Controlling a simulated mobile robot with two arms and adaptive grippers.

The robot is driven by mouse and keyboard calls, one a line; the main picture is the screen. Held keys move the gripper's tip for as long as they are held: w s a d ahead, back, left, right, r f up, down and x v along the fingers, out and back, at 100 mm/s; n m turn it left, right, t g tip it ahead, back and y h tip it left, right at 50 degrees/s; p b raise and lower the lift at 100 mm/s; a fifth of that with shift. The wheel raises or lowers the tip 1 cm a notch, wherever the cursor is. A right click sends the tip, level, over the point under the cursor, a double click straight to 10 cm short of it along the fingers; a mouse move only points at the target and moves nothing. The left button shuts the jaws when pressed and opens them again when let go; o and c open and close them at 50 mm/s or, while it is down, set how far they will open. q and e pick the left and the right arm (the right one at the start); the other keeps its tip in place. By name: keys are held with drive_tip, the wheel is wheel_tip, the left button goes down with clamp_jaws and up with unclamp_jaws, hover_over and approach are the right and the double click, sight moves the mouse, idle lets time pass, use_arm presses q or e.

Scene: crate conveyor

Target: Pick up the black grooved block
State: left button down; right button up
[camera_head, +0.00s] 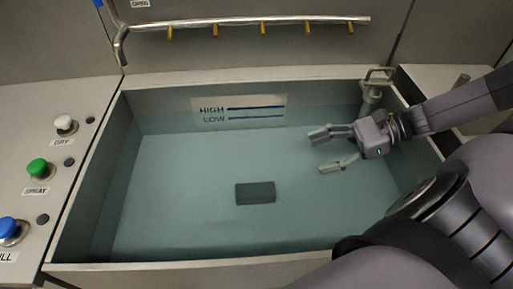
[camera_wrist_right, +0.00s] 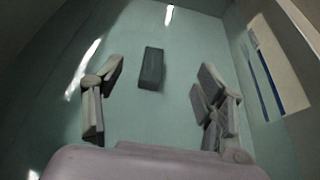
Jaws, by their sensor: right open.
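The dark block (camera_head: 255,193) lies on the floor of the tank, a little below the middle of the head view. Its grooves are too small to make out. In the right wrist view the block (camera_wrist_right: 151,68) is ahead of the fingers and in line with the gap between them. My right gripper (camera_head: 328,151) is open and empty, above and to the right of the block in the head view, apart from it. Both its fingers also show in the right wrist view (camera_wrist_right: 158,92). My left gripper is not in view.
The tank (camera_head: 105,170) has raised walls around the block, with a HIGH/LOW level label (camera_head: 240,109) on the back wall. A pipe with several nozzles (camera_head: 245,24) runs above the back. A drain fitting (camera_head: 372,95) stands at the back right corner. Buttons (camera_head: 40,169) line the left ledge.

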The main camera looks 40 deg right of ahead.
wheel_tip(320, 180, down, 8)
drive_tip(key=r+b, duration=0.1)
drive_tip(key=b, duration=0.5)
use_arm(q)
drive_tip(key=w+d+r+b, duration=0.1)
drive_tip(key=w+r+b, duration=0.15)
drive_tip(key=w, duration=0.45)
use_arm(e)
drive_tip(key=p, duration=0.1)
approach(256, 189)
drive_tip(key=x, duration=0.4)
drive_tip(key=shift+s, duration=0.1)
drive_tip(key=shift+b+x, duration=0.35)
drive_tip(key=shift+x, duration=0.7)
drive_tip(key=b+x, duration=0.2)
drive_tip(key=x, duration=0.2)
drive_tip(key=shift+f+b, duration=0.1)
drive_tip(key=shift+b, duration=0.25)
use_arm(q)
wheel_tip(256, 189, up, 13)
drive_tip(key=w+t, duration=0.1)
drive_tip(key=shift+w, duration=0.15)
use_arm(e)
drive_tip(key=shift+c, duration=0.4)
